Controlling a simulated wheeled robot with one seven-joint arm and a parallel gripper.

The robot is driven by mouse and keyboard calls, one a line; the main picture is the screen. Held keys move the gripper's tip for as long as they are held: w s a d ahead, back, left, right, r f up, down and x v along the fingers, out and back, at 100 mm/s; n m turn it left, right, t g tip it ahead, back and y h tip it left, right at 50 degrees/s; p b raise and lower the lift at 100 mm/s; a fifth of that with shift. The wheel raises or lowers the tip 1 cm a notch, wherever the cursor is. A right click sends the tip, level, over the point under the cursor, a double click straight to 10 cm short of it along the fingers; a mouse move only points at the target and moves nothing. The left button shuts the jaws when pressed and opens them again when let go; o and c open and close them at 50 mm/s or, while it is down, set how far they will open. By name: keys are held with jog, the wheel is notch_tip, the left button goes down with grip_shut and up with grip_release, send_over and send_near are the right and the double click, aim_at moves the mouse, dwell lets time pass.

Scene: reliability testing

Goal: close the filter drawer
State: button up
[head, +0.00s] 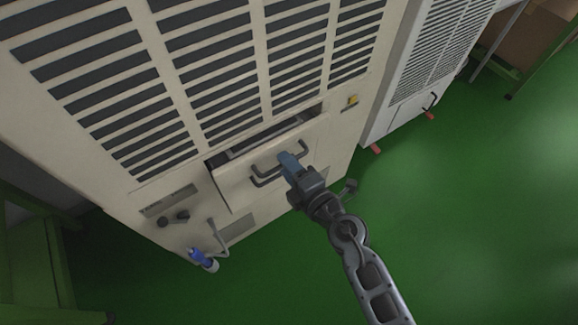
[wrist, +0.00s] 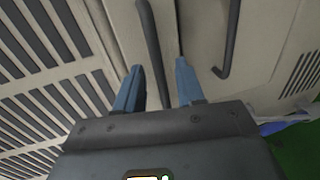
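The filter drawer (head: 234,188) is in the lower front of a large beige cabinet. It stands partly pulled out, with a dark gap along its top edge. A dark bent handle (head: 265,181) is on its front, partly hidden by my gripper. My gripper (head: 289,161) is at the drawer front, over the middle of the handle. In the wrist view its two blue fingers (wrist: 158,86) are apart. A dark bar (wrist: 150,45) runs down toward the space between them, and a dark hooked handle end (wrist: 221,72) lies to their right. I cannot tell whether the fingers touch the handle.
The cabinet's slatted grille (head: 195,75) rises above the drawer. Dark knobs (head: 163,221) and a pipe with a blue valve (head: 200,257) are at the lower left. A second, white cabinet (head: 425,60) stands to the right. Green floor (head: 470,210) is clear at right.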

grip_shut()
dwell(0.6)
